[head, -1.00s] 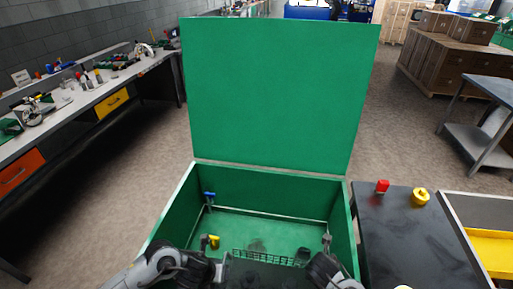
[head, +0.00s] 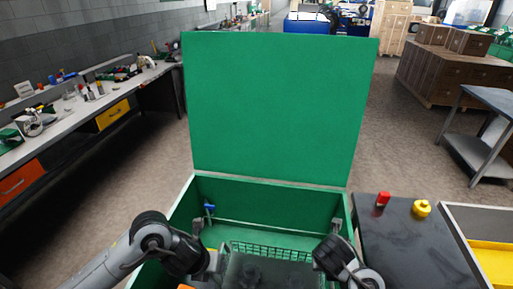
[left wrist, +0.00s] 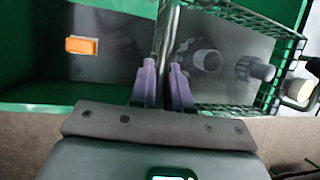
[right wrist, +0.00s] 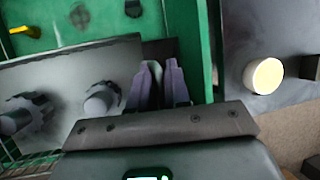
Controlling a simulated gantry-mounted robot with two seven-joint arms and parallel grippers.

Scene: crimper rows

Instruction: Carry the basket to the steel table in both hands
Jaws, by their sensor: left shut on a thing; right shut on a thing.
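The basket (head: 270,250), a dark wire-mesh container with a grey floor, is held level inside the open green chest. In the left wrist view the basket's mesh side (left wrist: 262,22) and grey knobbed parts in it (left wrist: 206,60) show. My left gripper (head: 212,262) is shut on its left edge, with the fingers (left wrist: 165,72) around a bar. My right gripper (head: 330,250) is shut on its right side; the gripped part is mostly hidden between the fingers (right wrist: 157,75). A metal table with a lower shelf (head: 490,98) stands at the far right.
The chest's lid (head: 275,105) stands upright behind the basket; its walls (head: 270,192) surround it. A dark-topped table (head: 405,245) with a red part (head: 383,199) and yellow part (head: 421,208) adjoins the chest's right. A workbench (head: 60,125) stands left. Floor is clear behind.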

